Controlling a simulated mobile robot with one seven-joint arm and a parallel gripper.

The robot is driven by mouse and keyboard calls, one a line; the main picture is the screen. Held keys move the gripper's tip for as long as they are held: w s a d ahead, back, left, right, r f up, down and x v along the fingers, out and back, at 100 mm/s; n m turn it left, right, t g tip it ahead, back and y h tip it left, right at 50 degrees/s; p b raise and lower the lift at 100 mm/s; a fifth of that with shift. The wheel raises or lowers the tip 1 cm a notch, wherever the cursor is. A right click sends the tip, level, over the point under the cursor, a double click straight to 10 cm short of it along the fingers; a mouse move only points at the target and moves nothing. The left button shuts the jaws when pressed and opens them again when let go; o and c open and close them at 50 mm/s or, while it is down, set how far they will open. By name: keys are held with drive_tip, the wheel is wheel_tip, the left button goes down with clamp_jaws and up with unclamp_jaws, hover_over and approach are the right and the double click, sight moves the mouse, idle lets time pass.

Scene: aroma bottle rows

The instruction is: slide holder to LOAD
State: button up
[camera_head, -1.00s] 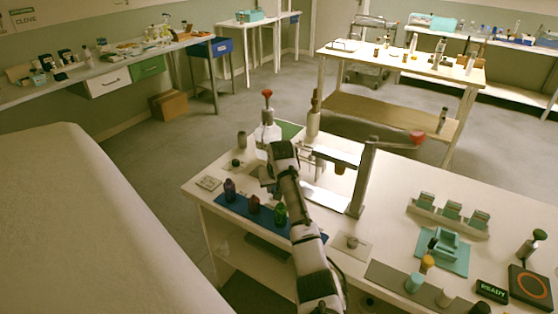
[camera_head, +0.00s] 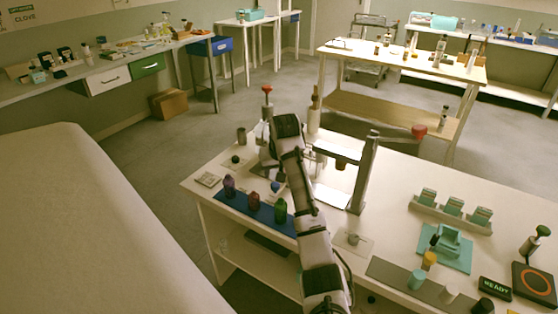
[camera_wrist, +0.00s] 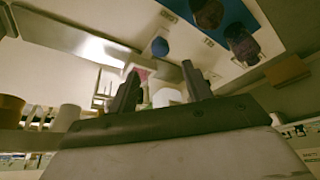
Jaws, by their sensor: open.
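My gripper (camera_wrist: 162,88) is open, with its two dark fingers apart in the wrist view; my arm's end hides it in the head view. A small blue knob (camera_head: 275,187) shows left of my arm on the white table. In the wrist view, the blue knob (camera_wrist: 159,46) lies beyond the fingertips, apart from them. Near it is a pale plate with a long metal rail (camera_wrist: 75,35). A small pinkish thing (camera_wrist: 143,73) and a white round thing (camera_wrist: 167,97) show between the fingers.
Purple (camera_head: 229,185), red-brown (camera_head: 253,201) and green (camera_head: 280,211) bottles stand on a blue mat (camera_head: 225,199) at the table's left front. A grey upright post (camera_head: 364,172) with a red-ended arm (camera_head: 418,131) stands right of my arm. A red-topped bottle (camera_head: 267,103) stands behind.

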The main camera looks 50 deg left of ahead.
drive_tip(key=shift+b+v, duration=0.35)
drive_tip(key=shift+v, duration=2.4)
drive_tip(key=shift+a, duration=0.1)
